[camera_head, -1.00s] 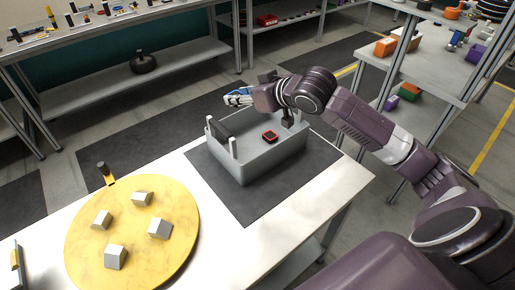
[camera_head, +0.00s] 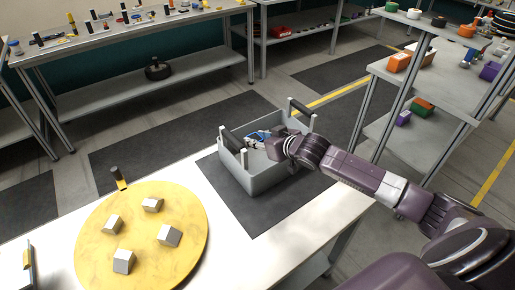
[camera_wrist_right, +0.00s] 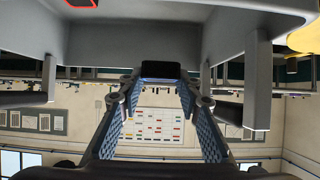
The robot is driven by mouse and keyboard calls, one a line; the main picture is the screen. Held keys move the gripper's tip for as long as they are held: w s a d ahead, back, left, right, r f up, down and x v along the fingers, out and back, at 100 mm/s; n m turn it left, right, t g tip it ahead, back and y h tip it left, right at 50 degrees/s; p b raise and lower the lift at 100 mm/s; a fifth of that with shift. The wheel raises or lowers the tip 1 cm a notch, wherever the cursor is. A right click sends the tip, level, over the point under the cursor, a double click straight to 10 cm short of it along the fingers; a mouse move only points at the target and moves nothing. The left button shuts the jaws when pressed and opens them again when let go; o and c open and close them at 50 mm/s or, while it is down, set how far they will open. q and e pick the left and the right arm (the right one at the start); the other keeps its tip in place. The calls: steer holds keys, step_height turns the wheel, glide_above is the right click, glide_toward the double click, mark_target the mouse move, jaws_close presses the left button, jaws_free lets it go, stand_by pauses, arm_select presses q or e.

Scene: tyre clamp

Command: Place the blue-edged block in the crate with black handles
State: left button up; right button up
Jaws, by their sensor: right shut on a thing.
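The grey crate (camera_head: 272,180) has a black handle on each of two opposite sides and stands on a dark mat. My right gripper (camera_head: 252,142) is low at the crate's opening, reaching in from the right. In the right wrist view, the gripper (camera_wrist_right: 160,78) is shut on a small dark block (camera_wrist_right: 160,69) between its blue-padded fingers. I take this for the blue-edged block; its blue edge is hard to tell from the pads. A red-edged block (camera_wrist_right: 82,3) shows inside the crate in the wrist view. My left gripper is not in view.
A round yellow board (camera_head: 140,245) with several grey-white blocks lies on the white table (camera_head: 318,222) to the left of the crate. The crate's handles (camera_head: 230,141) stand up above its rim. Shelves with many items line the back and right.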

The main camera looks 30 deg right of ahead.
step_height(320, 180, down, 5)
steer(key=shift+r, duration=0.2)
steer(key=shift+f, duration=0.15)
steer(key=shift+f, duration=0.5)
steer(key=o, duration=1.1)
steer(key=shift+o, duration=0.2)
steer(key=shift+r, duration=0.6)
steer(key=v, duration=1.2)
steer(key=shift+b, duration=0.35)
